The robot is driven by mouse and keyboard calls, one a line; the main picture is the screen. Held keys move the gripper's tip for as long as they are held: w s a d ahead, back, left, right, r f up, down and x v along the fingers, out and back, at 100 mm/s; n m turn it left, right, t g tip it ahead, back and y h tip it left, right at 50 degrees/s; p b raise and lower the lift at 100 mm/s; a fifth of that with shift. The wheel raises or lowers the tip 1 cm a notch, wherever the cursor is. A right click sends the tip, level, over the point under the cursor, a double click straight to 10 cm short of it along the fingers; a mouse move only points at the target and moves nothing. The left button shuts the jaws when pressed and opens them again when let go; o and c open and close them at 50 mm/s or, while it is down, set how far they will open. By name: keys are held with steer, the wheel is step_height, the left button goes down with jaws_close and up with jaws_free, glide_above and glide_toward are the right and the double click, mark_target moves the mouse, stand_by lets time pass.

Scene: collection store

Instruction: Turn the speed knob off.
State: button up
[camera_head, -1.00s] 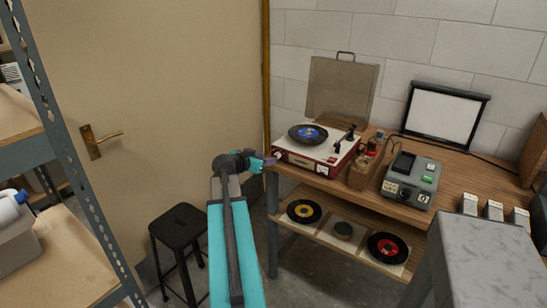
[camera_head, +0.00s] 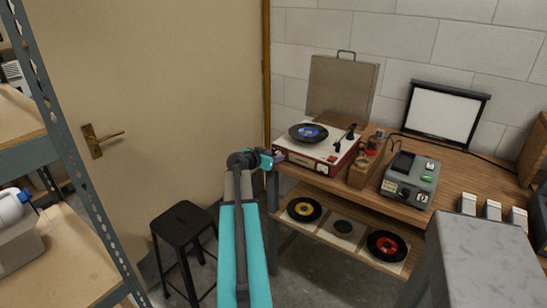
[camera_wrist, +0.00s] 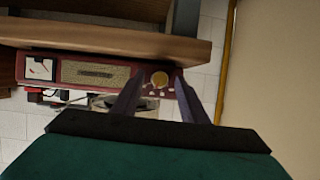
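The red and cream record player (camera_head: 312,163) stands at the left end of the wooden table, with a blue-labelled record (camera_head: 308,133) on it. In the wrist view, which is upside down, its red front panel (camera_wrist: 110,60) shows a round gold knob (camera_wrist: 159,79), a speaker grille and a small meter. I cannot read any marking on the knob. My gripper (camera_head: 276,158) is at the player's left front corner in the head view. In the wrist view its two fingers (camera_wrist: 159,74) are apart and the knob appears between their tips. I cannot tell whether they touch it.
The wooden table edge (camera_wrist: 110,38) lies close to the fingers. A grey device (camera_head: 410,180) and a wooden box (camera_head: 363,170) stand to the player's right. Several records lie on the lower shelf (camera_head: 362,251). A black stool (camera_head: 183,222) stands by the door.

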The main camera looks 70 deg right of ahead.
jaws_close()
steer(key=shift+b, duration=0.35)
steer(key=n+g+b, duration=0.2)
steer(key=n, duration=0.1)
steer(key=w+n+g+b, duration=0.1)
steer(key=n+g+b, duration=0.1)
steer(key=n+b, duration=0.1)
steer(key=n+g+b, duration=0.3)
steer(key=n, duration=0.2)
steer(key=shift+w+d+f, duration=0.15)
steer(key=shift+d+f, duration=0.05)
steer(key=shift+f, duration=0.1)
steer(key=shift+n, duration=0.3)
stand_by(0.5)
